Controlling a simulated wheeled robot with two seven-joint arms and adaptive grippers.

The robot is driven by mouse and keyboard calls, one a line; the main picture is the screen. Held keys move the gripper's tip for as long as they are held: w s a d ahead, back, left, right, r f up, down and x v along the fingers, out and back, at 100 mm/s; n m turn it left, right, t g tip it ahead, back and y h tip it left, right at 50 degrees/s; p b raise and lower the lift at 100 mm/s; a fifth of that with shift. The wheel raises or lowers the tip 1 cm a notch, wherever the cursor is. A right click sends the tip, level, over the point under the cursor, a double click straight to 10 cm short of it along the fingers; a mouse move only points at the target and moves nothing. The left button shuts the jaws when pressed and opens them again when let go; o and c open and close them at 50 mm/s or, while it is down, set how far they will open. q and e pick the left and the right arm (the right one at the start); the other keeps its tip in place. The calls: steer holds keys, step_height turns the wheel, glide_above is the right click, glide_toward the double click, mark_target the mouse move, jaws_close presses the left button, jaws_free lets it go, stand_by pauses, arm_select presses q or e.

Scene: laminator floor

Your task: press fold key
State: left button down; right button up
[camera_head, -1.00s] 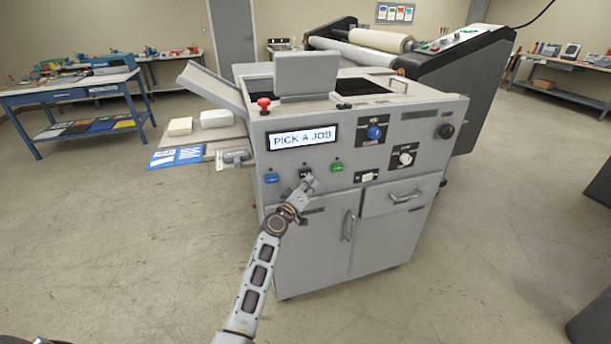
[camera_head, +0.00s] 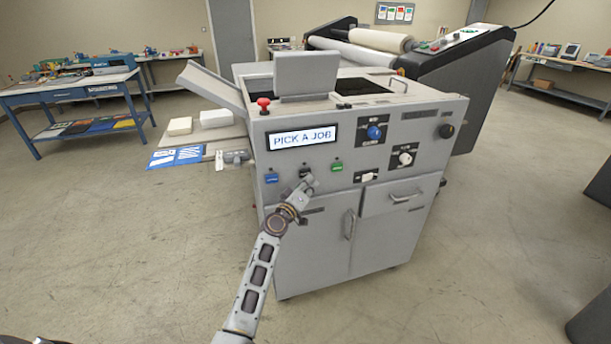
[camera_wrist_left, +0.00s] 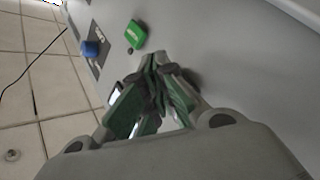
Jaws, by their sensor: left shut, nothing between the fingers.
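The grey machine (camera_head: 330,235) faces me, and its screen (camera_head: 303,138) reads "PICK A JOB". Below the screen is a row of keys: a blue key (camera_head: 271,178), a dark key (camera_head: 305,172) and a green key (camera_head: 337,166). Their labels are too small to read, so I cannot tell which is the fold key. My left gripper (camera_head: 309,181) is shut and empty at the dark key, partly covering it; contact cannot be told. My right gripper is not in view.
A red knob (camera_head: 264,103) stands on the machine's top left. A blue workbench (camera_head: 70,92) is at the left. The floor in front is clear.

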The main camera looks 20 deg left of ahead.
arm_select(q)
steer(key=shift+w+a, duration=0.25)
steer(key=shift+w, duration=0.15)
stand_by(0.3)
steer(key=shift+w+a+b, duration=0.15)
steer(key=shift+w+b, duration=0.1)
steer(key=shift+b, duration=0.1)
stand_by(0.6)
steer(key=shift+s, duration=0.2)
steer(key=shift+s+d, duration=0.35)
steer(key=shift+s, duration=0.05)
steer(key=shift+s+d+p, duration=0.15)
steer(key=shift+s+p, duration=0.05)
steer(key=shift+p, duration=0.15)
